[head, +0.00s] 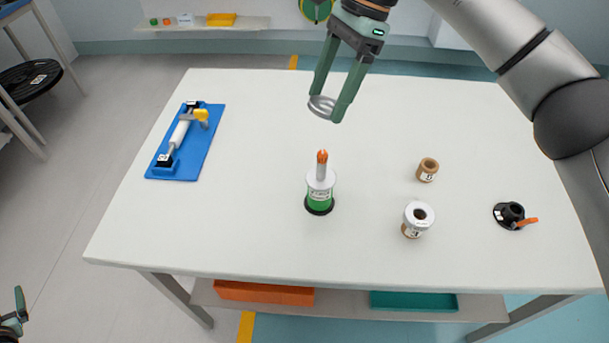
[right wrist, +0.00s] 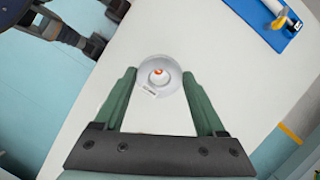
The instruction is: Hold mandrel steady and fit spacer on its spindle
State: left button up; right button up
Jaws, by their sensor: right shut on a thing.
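The mandrel (head: 319,198) stands upright near the table's middle, with a black foot, a green labelled body, a white upper part and an orange-tipped spindle (head: 322,157). My right gripper (head: 329,110) is shut on the spacer (head: 319,107), a thin grey ring, held in the air above the spindle and apart from it. In the right wrist view the spacer (right wrist: 144,70) sits between the fingertips of my right gripper (right wrist: 160,77); the orange tip shows through its hole. My left gripper (head: 14,318) is only partly visible at the lower left edge, away from the mandrel.
A blue board (head: 205,150) with a white roller and yellow handle lies at the table's left. A brown core (head: 428,170), a white-topped brown core (head: 416,220) and a black piece with an orange lever (head: 509,215) stand at right. Table space around the mandrel is clear.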

pick_arm(q)
jog(key=w+d+r+m+t+h, duration=0.2)
jog(key=w+d+r+m+t, duration=0.1)
jog(key=w+d+r+t, duration=0.55)
jog(key=w+d+r+m+t+h, duration=0.45)
jog(key=d+r+m+h, duration=0.35)
jog(key=d, duration=0.5)
jog(key=w+d+r+m+t+h, duration=0.5)
jog(key=d+r+h, duration=0.35)
jog(key=d, duration=0.55)
jog(key=m+g+h, duration=0.6)
jog(key=m+g, duration=0.8)
jog(key=m, duration=2.1)
send_over(311, 199)
jog(key=v, duration=0.2)
notch_tip(311, 199, down, 7)
jog(key=shift+d+f, duration=0.1)
jog(key=shift+f, duration=0.15)
jog(key=shift+f+t+y, duration=0.25)
jog(key=shift+f+t, duration=0.05)
jog(key=shift+f, duration=0.2)
notch_tip(311, 199, down, 7)
jog(key=shift+f, duration=0.25)
jog(key=x, duration=0.7)
jog(key=shift+w+d, duration=0.2)
jog(key=shift+d, duration=0.05)
jog(key=shift+r, duration=0.1)
